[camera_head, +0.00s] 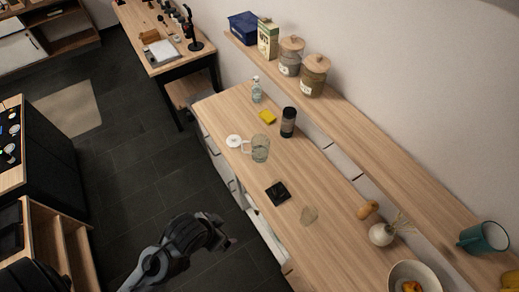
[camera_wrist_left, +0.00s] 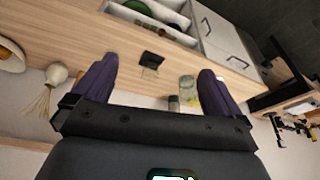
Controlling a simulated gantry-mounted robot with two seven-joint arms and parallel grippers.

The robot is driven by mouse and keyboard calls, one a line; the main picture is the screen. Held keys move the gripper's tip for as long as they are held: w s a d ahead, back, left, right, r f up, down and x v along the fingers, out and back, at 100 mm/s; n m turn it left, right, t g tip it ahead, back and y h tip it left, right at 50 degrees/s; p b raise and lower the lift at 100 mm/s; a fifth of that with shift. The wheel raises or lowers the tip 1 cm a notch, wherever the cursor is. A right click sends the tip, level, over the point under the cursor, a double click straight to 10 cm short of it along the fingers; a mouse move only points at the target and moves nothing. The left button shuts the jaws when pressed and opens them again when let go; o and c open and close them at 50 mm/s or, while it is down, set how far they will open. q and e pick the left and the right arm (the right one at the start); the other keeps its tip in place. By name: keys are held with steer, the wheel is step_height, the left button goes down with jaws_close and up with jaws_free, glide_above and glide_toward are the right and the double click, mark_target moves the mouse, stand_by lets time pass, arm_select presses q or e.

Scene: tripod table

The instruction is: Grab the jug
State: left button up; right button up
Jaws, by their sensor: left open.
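The jug is a clear glass vessel with a handle (camera_head: 260,148), standing upright on the wooden counter, its handle on its left side in the head view. In the left wrist view the jug (camera_wrist_left: 188,90) shows small and at a distance, between the two fingers and nearer the right one. My left gripper (camera_head: 228,243) is in front of the counter, over the floor in the head view, apart from the jug. Its two purple fingers (camera_wrist_left: 158,68) are spread with nothing between them. My right gripper is not in view.
Near the jug are a white round lid (camera_head: 234,141), a yellow sponge (camera_head: 267,117), a dark cylinder (camera_head: 288,122) and a bottle (camera_head: 256,90). A black square (camera_head: 278,193) and a flat clear piece (camera_head: 309,215) lie nearer. A bowl (camera_head: 414,277) stands at lower right.

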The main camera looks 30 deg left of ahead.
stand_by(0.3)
arm_select(q)
steer(key=c, duration=1.1)
steer(key=shift+w, duration=0.1)
